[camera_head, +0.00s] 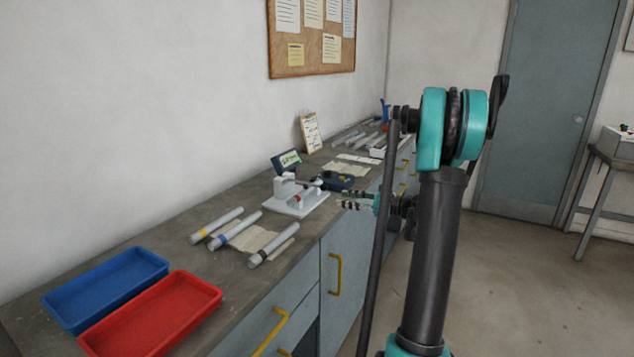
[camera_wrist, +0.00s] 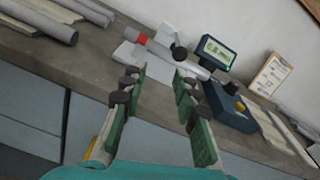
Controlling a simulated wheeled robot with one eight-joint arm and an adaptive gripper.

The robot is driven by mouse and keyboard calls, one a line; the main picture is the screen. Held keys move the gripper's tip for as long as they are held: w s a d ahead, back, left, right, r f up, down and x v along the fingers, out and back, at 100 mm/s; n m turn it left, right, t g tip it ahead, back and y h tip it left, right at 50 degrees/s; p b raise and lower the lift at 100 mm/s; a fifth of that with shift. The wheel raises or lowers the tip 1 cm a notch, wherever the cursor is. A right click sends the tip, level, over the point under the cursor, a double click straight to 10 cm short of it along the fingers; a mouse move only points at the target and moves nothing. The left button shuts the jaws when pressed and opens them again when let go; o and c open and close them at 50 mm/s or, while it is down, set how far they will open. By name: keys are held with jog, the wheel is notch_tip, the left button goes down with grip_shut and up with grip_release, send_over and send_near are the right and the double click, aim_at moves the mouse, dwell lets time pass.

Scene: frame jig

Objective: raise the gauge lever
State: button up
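The gauge (camera_head: 300,204) is a pale grey device with an upright block and flat base on the bench. A grey tube with a red band (camera_wrist: 142,39) appears to lie in it. The gauge lever seems to be the arm with a dark round knob (camera_wrist: 179,52); whether it is raised is hard to tell. My gripper (camera_head: 343,199) is right of the gauge, at the bench's front side. In the wrist view my gripper (camera_wrist: 159,76) is open and empty, its fingers apart, with the knob beyond the gap between the tips.
A small display (camera_wrist: 216,52) and a dark box (camera_wrist: 228,108) stand beside the gauge. Several banded tubes (camera_head: 235,230) lie left of it. A blue tray (camera_head: 150,258) and red tray (camera_head: 205,290) are nearer. A clipboard (camera_head: 311,132) leans at the wall.

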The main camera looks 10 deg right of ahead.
jog(key=w+d+m, duration=0.1)
jog(key=w+d, duration=0.1)
jog(key=t, duration=0.1)
send_near(310, 184)
jog(key=x, duration=1)
jog(key=shift+w+a+f, duration=0.1)
jog(key=shift+w+f, duration=0.05)
jog(key=shift+w, duration=0.25)
jog(key=shift+c, duration=0.5)
grip_shut()
